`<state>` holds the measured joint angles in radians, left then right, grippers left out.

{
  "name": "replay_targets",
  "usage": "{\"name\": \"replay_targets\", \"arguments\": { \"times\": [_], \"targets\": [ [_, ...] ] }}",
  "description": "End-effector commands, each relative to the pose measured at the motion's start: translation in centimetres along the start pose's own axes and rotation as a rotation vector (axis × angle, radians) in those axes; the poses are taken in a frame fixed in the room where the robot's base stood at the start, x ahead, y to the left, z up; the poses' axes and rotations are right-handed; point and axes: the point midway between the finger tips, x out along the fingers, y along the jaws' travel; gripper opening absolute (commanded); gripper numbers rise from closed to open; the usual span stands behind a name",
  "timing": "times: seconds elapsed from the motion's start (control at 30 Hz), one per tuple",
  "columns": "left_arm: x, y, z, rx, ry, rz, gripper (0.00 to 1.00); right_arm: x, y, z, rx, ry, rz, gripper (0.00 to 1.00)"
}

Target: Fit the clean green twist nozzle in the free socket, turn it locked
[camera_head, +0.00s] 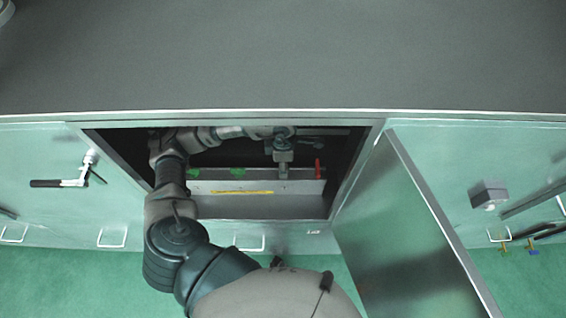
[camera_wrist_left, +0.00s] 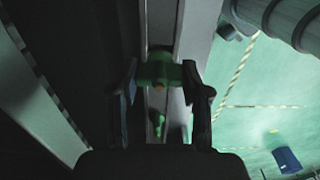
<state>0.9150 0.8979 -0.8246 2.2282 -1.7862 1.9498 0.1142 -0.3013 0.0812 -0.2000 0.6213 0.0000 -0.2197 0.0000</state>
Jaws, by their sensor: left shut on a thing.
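My left arm reaches through the cabinet opening, with my left gripper (camera_head: 283,158) pointing down over the grey rail (camera_head: 230,207). In the left wrist view its fingers are closed on the two sides of a green nozzle (camera_wrist_left: 160,74), above the rail. I cannot tell whether this nozzle is seated in a socket. Another green nozzle (camera_wrist_left: 159,126) shows along the rail. In the head view two green nozzles (camera_head: 193,174) (camera_head: 238,172) stand on the rail left of the gripper, and a red piece (camera_head: 318,168) stands to its right. The socket itself is hidden.
A yellow strip (camera_head: 229,192) runs along the rail front. The opening has a metal frame, and an open door (camera_head: 405,230) stands at its right. A grey worktop (camera_head: 290,55) lies above. The cabinet interior is dark. A blue object (camera_wrist_left: 287,160) lies on the green floor.

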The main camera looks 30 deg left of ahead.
Motion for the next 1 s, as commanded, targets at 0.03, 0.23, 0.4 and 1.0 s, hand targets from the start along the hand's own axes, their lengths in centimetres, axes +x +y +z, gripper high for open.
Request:
{"name": "replay_targets", "arguments": {
  "times": [0.03, 0.23, 0.4, 1.0],
  "targets": [
    [-0.02, -0.01, -0.01, 0.000, 0.000, 0.000, 0.15, -0.02, -0.03, -0.01, 0.000, 0.000, 0.000, 0.40],
    [-0.01, 0.00, -0.02, 0.000, 0.000, 0.000, 0.15, -0.02, -0.06, -0.03, 0.000, 0.000, -0.001, 0.40],
    [0.07, 0.02, -0.02, 0.000, 0.000, 0.000, 0.15, 0.25, -0.09, 0.04, 0.000, 0.000, -0.001, 0.40],
    [0.31, 0.02, -0.05, 0.000, 0.000, -0.001, 0.15, 0.76, -0.14, 0.17, 0.001, -0.002, -0.001, 0.40]
  ]
}}
